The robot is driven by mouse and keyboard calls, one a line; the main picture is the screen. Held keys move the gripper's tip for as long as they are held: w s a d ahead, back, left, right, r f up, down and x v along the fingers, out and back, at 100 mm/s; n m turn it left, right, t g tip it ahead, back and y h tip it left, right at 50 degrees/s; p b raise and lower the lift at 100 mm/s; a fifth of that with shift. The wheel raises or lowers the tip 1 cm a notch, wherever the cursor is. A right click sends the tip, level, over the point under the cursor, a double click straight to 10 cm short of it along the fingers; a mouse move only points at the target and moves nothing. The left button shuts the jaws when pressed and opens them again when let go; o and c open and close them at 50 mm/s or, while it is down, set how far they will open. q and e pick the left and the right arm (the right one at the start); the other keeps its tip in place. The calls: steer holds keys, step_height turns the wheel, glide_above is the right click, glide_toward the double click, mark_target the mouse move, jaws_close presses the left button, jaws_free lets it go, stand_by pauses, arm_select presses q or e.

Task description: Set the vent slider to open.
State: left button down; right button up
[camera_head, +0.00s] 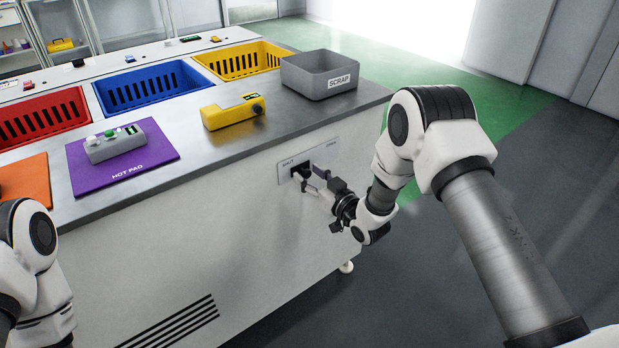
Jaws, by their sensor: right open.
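The vent slider plate (322,152) is a light panel on the front face of the counter, marked SHUT at its left end and OPEN at its right end. The dark slider knob (299,175) is at the left, SHUT end of the plate. My right gripper (308,178) is open at the knob, with its fingers around or just beside it; I cannot tell whether they touch it. The fingers partly hide the knob and the slot. My left arm shows at the lower left edge, but its gripper is not in view.
On the counter are a grey SCRAP bin (318,85), a yellow device (232,112), a purple HOT PAD (160,166) with a grey box (115,144), and an orange mat (25,180). Red, blue and yellow crates (150,88) stand behind. Open floor lies to the right.

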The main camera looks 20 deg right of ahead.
steer(key=shift+w, duration=0.15)
steer(key=shift+c, duration=0.3)
jaws_close()
steer(key=d, duration=0.2)
steer(key=w+d, duration=0.1)
steer(key=d, duration=0.1)
steer(key=w+d, duration=0.1)
steer(key=d, duration=0.1)
steer(key=shift+w+d+b, duration=0.25)
steer(key=shift+d+b, duration=0.15)
steer(key=shift+r, duration=0.1)
steer(key=shift+c, duration=1.4)
jaws_free()
steer(key=o, duration=0.3)
steer(key=shift+d, duration=0.1)
steer(key=shift+o, duration=0.2)
